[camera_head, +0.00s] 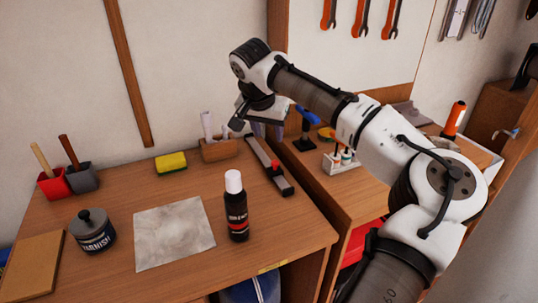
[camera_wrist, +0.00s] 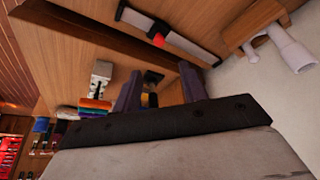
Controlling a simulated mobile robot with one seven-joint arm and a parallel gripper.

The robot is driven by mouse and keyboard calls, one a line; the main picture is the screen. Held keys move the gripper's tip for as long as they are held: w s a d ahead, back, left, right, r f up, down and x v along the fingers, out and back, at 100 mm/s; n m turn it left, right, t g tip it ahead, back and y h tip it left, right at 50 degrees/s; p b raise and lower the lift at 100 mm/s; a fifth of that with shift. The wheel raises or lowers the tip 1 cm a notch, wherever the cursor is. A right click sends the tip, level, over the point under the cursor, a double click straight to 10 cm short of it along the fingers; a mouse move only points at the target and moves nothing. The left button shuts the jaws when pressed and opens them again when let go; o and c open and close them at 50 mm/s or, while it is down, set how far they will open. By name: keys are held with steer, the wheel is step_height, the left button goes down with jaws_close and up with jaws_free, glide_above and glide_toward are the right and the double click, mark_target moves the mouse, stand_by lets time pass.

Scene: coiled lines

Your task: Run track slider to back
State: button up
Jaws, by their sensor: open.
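The track (camera_head: 262,152) is a grey and dark rail lying on the wooden bench, running from near the wall towards the front. Its red slider (camera_head: 276,164) sits partway along, with rail showing on both sides. In the wrist view the track (camera_wrist: 188,46) crosses the top, with the red slider (camera_wrist: 157,39) on it. My gripper (camera_head: 266,129) is above the bench by the wall, behind the slider and near the track's back end. In the wrist view my gripper (camera_wrist: 161,85) has its two dark purple fingers apart and empty, clear of the slider.
A wooden holder (camera_head: 218,150) with white items stands left of the track's back end. A black bottle (camera_head: 236,210) with a white cap stands left of its front end. A blue-topped tool (camera_head: 304,125) and white rack (camera_head: 341,162) stand to the right. A yellow sponge (camera_head: 171,162) lies further left.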

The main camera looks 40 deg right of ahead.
mark_target(275, 162)
steer(key=p+x, duration=0.2)
steer(key=x, duration=1)
steer(key=shift+d+f, duration=0.15)
steer(key=shift+f, duration=0.15)
steer(key=shift+c, duration=0.2)
jaws_close()
